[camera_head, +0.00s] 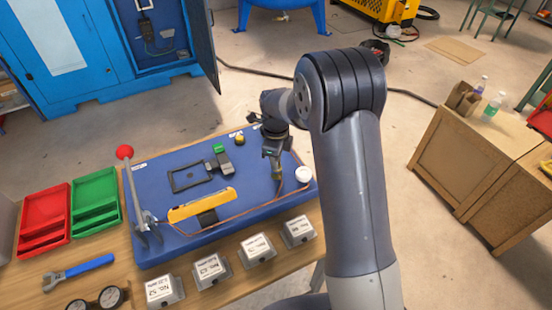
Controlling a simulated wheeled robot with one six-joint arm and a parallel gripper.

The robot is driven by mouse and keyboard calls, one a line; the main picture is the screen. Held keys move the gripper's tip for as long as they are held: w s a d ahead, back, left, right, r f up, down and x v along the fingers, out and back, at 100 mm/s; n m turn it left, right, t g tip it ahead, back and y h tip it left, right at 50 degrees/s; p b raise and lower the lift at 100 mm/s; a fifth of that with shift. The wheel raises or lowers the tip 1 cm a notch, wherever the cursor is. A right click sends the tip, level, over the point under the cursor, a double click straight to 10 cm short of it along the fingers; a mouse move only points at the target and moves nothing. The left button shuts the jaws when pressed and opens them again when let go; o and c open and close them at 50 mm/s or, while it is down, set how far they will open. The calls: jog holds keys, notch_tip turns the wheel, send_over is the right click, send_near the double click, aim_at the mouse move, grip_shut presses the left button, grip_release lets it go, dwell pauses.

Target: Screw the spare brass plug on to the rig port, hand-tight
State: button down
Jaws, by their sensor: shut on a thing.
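My gripper (277,172) points down over the right part of the blue mat (200,163) on the wooden bench. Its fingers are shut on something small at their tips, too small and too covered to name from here. I cannot pick out the brass plug or the rig port for certain. A thin copper-coloured line (238,219) runs across the mat and ends close below or behind the fingertips. I cannot tell whether the gripper touches it.
A white round cap (303,174) stands just right of my gripper. A yellow bar-shaped thing (202,205), a dark frame (187,176) and a red-knobbed lever (125,152) are on the mat. Grey labelled blocks (257,248) line the front. Red (44,218) and green (95,200) trays sit left.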

jog(key=shift+f+m, duration=0.1)
jog(key=shift+m, duration=0.5)
jog(key=c, duration=1.2)
grip_release()
